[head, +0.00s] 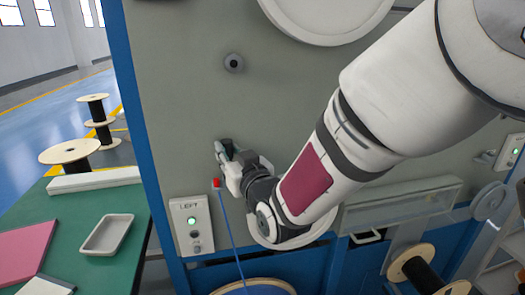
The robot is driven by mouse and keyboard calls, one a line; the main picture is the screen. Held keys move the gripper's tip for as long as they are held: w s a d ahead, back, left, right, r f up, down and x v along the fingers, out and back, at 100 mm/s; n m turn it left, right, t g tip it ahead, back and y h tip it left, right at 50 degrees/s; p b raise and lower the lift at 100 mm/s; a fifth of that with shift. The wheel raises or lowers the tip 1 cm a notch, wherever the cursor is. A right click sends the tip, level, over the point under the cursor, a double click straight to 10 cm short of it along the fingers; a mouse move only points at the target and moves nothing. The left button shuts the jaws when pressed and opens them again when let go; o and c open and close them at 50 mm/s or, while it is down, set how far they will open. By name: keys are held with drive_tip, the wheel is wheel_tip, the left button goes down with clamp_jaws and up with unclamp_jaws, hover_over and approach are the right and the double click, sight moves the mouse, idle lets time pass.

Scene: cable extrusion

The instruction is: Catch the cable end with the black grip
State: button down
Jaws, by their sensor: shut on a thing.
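A blue cable (230,232) hangs down the front of the grey machine panel, and its red end (216,183) is at the top. My gripper (224,154) is just above and slightly right of the red end, close to the panel. It is shut on a small dark piece, the black grip (227,145), whose top shows between the fingers. The lower part of the grip is hidden by the fingers. I cannot tell whether the grip touches the cable end.
A control box marked LEFT (192,225) with a green light is below left of my gripper. A dark round knob (234,63) sticks out of the panel above. A green table (120,245) with a grey tray (107,235) stands at left. A spool (425,272) is at lower right.

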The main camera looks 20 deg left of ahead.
drive_tip(key=shift+w+f+b, duration=0.1)
drive_tip(key=shift+w+b, duration=0.1)
drive_tip(key=shift+b, duration=0.6)
drive_tip(key=b, duration=0.3)
drive_tip(key=shift+w+a+f, duration=0.1)
drive_tip(key=shift+w+f, duration=0.05)
drive_tip(key=shift+b, duration=0.65)
drive_tip(key=shift+b, duration=0.6)
drive_tip(key=shift+s+b, duration=0.35)
drive_tip(key=shift+b, duration=0.6)
drive_tip(key=shift+f, duration=0.4)
drive_tip(key=shift+f+b, duration=0.95)
drive_tip(key=shift+b, duration=0.05)
drive_tip(key=shift+f+b, duration=0.3)
drive_tip(key=shift+b, duration=0.25)
